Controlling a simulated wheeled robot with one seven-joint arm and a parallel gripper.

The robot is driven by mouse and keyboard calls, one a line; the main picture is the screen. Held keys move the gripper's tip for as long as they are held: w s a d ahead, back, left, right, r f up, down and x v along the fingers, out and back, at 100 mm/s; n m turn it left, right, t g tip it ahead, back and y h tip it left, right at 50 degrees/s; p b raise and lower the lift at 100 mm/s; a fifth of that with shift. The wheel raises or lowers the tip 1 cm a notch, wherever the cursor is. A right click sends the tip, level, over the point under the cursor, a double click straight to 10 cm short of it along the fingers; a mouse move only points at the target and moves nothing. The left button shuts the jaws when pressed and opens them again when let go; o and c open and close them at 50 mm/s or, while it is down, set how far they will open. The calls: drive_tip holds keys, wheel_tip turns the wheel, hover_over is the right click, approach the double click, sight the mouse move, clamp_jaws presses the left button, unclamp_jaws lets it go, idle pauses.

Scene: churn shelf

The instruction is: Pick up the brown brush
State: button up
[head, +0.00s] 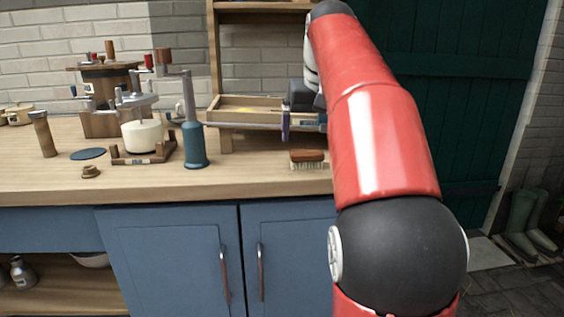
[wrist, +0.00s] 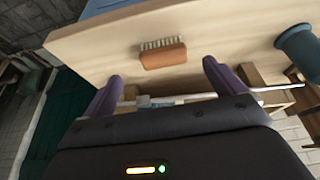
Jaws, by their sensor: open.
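The brown brush (head: 308,156) lies on the wooden counter near its front edge, just left of my red arm in the head view. It has a brown back and pale bristles along one side. In the wrist view the brush (wrist: 163,54) lies on the counter beyond my fingertips, roughly midway between them. My gripper (wrist: 160,75) is open and empty, with its two purple fingers apart. In the head view my gripper (head: 285,125) is above the counter in front of the wooden tray, partly hidden by my arm.
A wooden tray (head: 250,112) on a stand is behind the brush. A blue cylinder with a crank (head: 194,145) and a white pot on a wooden base (head: 142,137) stand to the left. The counter (head: 245,180) is clear between the cylinder and the brush. A green door (head: 460,100) is at right.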

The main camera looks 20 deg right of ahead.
sight(307, 151)
drive_tip(key=b+x, duration=0.1)
drive_tip(key=x, duration=0.3)
drive_tip(key=b+x, duration=0.1)
drive_tip(key=x, duration=0.2)
drive_tip(key=shift+w+a+f+b, duration=0.15)
drive_tip(key=shift+w+b, duration=0.15)
drive_tip(key=shift+w, duration=0.25)
drive_tip(key=c, duration=1.2)
drive_tip(key=shift+o, duration=0.2)
drive_tip(key=shift+r, duration=0.25)
